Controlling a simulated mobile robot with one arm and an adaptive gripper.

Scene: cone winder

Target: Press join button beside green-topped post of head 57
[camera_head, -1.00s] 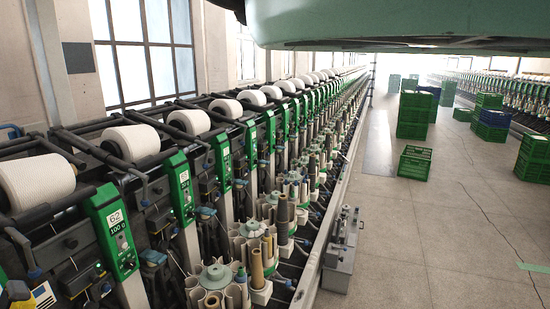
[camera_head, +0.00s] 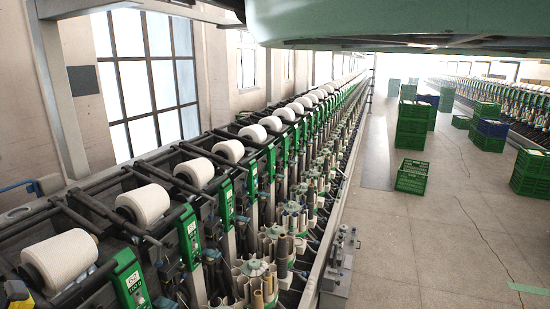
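The winder (camera_head: 190,232) runs from the lower left into the distance as a row of alike heads. Each head has a green panel and a white yarn package above it. The nearest green panel (camera_head: 131,281) bears a number plate, small and slanted in this view. Plates farther along are too small to read, so I cannot tell which head is 57. Its join button and green-topped post cannot be picked out. My gripper is not in view.
A grey box with knobs (camera_head: 338,268) stands at the winder's aisle side. A green crate (camera_head: 412,178) sits on the floor, with stacked crates (camera_head: 412,125) beyond and more at the right. A pale green overhang fills the top.

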